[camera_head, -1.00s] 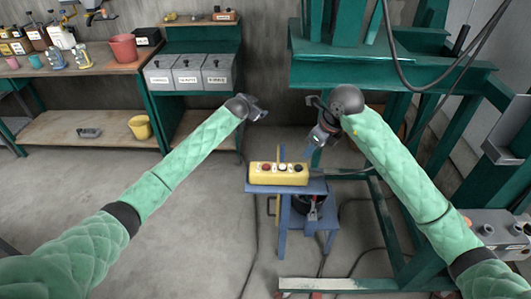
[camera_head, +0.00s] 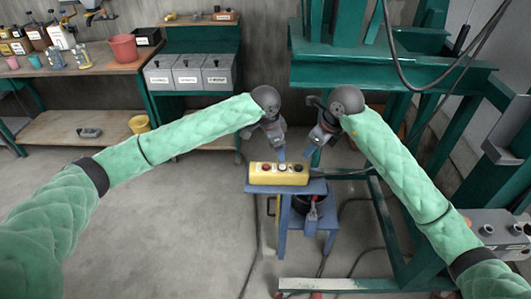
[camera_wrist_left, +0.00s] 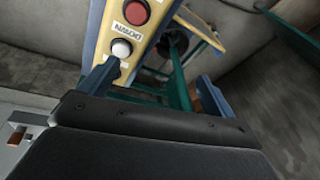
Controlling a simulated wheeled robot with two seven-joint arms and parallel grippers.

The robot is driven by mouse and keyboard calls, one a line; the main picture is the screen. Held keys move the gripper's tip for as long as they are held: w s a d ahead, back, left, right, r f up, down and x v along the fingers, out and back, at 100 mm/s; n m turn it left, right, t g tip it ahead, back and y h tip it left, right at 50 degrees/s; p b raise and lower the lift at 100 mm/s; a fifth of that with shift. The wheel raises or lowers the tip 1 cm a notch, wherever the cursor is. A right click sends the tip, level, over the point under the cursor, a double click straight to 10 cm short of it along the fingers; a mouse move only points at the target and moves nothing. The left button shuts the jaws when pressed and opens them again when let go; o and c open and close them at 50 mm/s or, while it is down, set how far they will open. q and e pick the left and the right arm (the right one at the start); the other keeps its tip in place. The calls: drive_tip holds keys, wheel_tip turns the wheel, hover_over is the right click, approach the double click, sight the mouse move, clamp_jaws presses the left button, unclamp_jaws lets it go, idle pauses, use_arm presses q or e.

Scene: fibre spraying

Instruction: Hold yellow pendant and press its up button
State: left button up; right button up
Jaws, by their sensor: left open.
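The yellow pendant (camera_head: 278,175) lies on a small blue stand with its red, white and black buttons facing up. My left gripper (camera_head: 280,154) is above the pendant, near its middle, and points down. In the left wrist view its jaws (camera_wrist_left: 157,90) are open with nothing held. The pendant (camera_wrist_left: 152,45) shows there at upper left, partly behind the left finger. Its red button, white button and a "DOWN" label are visible. My right gripper (camera_head: 310,149) is above and to the right of the pendant, apart from it; its jaw opening is too small to judge.
The blue stand (camera_head: 315,187) has a dark container under its top. A green steel frame (camera_head: 390,72) stands close on the right, with hanging cables. A workbench (camera_head: 110,69) with bottles and a red bucket is at back left. The floor at left is clear.

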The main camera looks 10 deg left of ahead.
sight(265, 165)
use_arm(q)
drive_tip(key=s, duration=0.1)
drive_tip(key=s+a+g+y, duration=0.1)
drive_tip(key=s, duration=0.1)
drive_tip(key=s+a+g, duration=0.1)
drive_tip(key=shift+s+m, duration=0.15)
drive_tip(key=shift+m, duration=0.15)
drive_tip(key=shift+s+a+f+y, duration=0.15)
drive_tip(key=shift+a+f+y, duration=0.05)
drive_tip(key=shift+a+y, duration=0.2)
drive_tip(key=shift+f, duration=3.8)
drive_tip(key=c, duration=1.3)
use_arm(e)
clamp_jaws()
